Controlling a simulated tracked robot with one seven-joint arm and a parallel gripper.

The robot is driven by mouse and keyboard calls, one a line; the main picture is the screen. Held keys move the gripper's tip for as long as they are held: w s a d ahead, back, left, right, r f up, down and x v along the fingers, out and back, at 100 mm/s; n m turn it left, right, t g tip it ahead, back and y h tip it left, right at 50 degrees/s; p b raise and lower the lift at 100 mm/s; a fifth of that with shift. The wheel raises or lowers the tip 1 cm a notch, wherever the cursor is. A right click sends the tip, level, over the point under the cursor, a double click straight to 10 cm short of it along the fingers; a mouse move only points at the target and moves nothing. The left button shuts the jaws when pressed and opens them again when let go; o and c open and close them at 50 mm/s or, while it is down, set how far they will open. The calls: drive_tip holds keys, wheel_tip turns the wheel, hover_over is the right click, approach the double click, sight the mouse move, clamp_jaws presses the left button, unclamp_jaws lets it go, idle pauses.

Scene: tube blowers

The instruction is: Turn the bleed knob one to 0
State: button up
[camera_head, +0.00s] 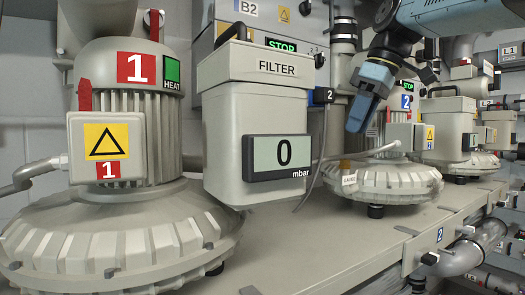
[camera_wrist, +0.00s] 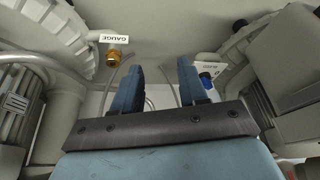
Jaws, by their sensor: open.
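My gripper (camera_head: 360,115) hangs at the upper right in the head view, tilted down over the area right of the filter box. In the wrist view my gripper (camera_wrist: 160,72) has two blue fingers spread apart with nothing between them. In the head view no bleed knob can be made out. The display (camera_head: 283,155) on the filter box reads 0 mbar.
Blower 1 (camera_head: 110,235) stands at the left, with the filter box (camera_head: 255,110) beside it. A second blower (camera_head: 405,183) stands farther right. A brass fitting labelled GAUGE (camera_wrist: 113,59) is left of the fingers in the wrist view. The bench front (camera_head: 310,240) is clear.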

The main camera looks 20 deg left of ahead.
drive_tip(key=s+a+r+n+g, duration=0.1)
drive_tip(key=a+r+n, duration=0.25)
drive_tip(key=a, duration=0.45)
drive_tip(key=s+a+r+n+g, duration=0.15)
drive_tip(key=a+n, duration=0.25)
drive_tip(key=a, duration=0.4)
drive_tip(key=x, duration=1.2)
drive_tip(key=shift+w+d+f, duration=0.1)
drive_tip(key=shift+w+f, duration=0.15)
drive_tip(key=shift+w, duration=0.1)
clamp_jaws()
